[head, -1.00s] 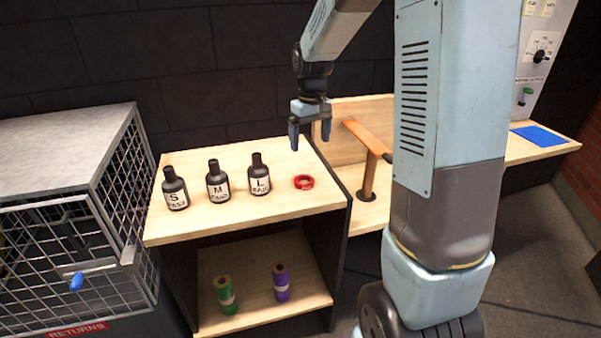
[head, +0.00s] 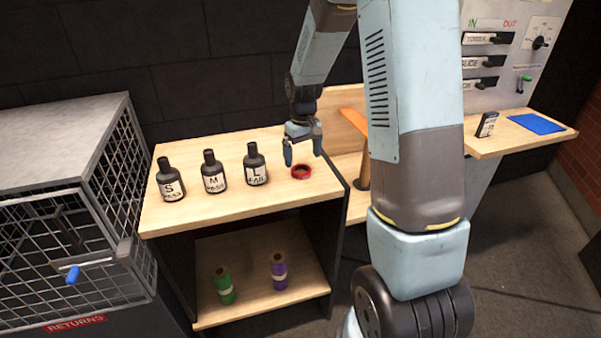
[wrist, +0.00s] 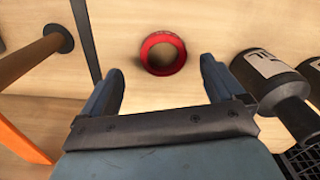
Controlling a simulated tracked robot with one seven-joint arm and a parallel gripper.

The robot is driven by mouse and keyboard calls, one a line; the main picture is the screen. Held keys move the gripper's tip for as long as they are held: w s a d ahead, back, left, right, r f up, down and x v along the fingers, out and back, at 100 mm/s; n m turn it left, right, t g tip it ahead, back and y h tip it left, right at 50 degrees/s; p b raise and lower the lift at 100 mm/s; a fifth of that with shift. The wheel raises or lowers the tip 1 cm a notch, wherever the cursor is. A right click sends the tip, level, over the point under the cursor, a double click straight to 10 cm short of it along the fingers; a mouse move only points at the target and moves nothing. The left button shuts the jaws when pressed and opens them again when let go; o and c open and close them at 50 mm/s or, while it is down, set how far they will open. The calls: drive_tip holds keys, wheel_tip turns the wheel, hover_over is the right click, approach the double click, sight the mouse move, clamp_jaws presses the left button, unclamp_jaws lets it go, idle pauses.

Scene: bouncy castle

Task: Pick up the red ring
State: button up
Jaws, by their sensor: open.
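The red ring (head: 301,171) lies flat on the wooden top of the shelf unit, to the right of the bottles. In the wrist view the ring (wrist: 163,43) shows ahead of the fingertips, roughly midway between them. My gripper (head: 303,160) is open and empty, pointing down above and just behind the ring in the head view. Its two fingers also show spread apart in the wrist view (wrist: 161,78). The gripper appears apart from the ring.
An orange-handled post (head: 362,175) stands right of the shelf top (head: 235,205). A wire cage (head: 70,200) is at left. Green and purple rolls (head: 279,271) stand below.

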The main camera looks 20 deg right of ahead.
sight(301, 166)
drive_tip(key=shift+w+a+f, duration=0.1)
drive_tip(key=shift+f, duration=1.1)
drive_tip(key=shift+a+f, duration=0.1)
drive_tip(key=shift+f, duration=1.05)
drive_tip(key=shift+c, duration=0.3)
drive_tip(key=c, duration=1.1)
